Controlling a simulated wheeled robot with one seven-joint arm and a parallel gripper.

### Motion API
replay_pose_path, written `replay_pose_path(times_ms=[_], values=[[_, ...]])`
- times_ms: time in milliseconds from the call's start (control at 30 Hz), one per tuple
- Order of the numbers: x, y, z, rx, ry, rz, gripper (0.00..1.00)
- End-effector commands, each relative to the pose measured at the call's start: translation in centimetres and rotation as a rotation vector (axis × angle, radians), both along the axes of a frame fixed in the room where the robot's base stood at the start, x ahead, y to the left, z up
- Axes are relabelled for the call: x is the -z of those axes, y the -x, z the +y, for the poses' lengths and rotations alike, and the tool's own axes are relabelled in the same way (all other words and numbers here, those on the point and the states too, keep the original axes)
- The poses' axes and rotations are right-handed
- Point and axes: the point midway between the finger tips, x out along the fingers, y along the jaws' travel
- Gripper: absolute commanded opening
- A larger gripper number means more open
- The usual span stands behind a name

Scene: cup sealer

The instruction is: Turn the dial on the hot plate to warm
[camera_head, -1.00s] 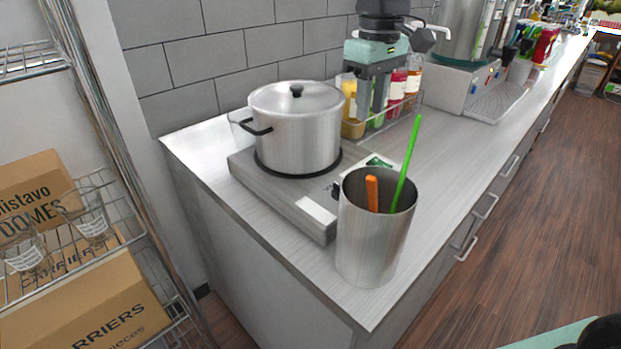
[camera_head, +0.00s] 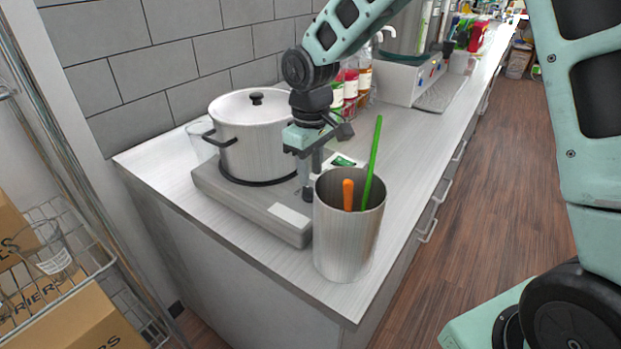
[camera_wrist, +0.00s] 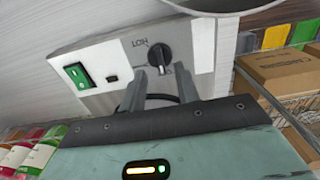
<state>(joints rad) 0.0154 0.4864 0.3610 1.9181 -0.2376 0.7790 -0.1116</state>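The hot plate (camera_head: 250,206) lies on the counter with a lidded steel pot (camera_head: 255,140) on it. Its front panel (camera_wrist: 100,57) shows in the wrist view, with a round black dial (camera_wrist: 158,55), a lit green switch (camera_wrist: 78,75) and lettering beside the dial. I cannot read the dial's setting surely. My gripper (camera_wrist: 161,72) is open, its two fingers apart and pointing at the panel, tips close to the dial's near side. I cannot tell whether they touch it.
A steel cup (camera_head: 345,245) with an orange and a green stick stands right in front of the hot plate, close to my gripper. Bottles (camera_head: 352,85) stand behind. A wire rack with cardboard boxes (camera_head: 75,320) is at the left.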

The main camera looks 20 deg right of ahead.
Motion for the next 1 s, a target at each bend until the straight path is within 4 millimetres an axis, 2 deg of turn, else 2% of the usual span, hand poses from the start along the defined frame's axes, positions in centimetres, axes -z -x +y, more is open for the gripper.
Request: replay_pose_path(times_ms=[100, 233, 633, 733, 767, 1000], values=[[1.8, 0.1, 0.0, -0.001, 0.001, 0.003, 0.32], [3.1, 0.0, 0.0, -0.001, 0.001, 0.002, 0.32], [3.8, 0.0, 0.0, -0.001, 0.001, -0.001, 0.32], [3.8, 0.0, 0.0, -0.001, 0.001, -0.001, 0.04], [3.8, 0.0, 0.0, 0.0, 0.001, -0.001, 0.0], [3.8, 0.0, 0.0, 0.005, 0.0, -0.001, 0.0]])
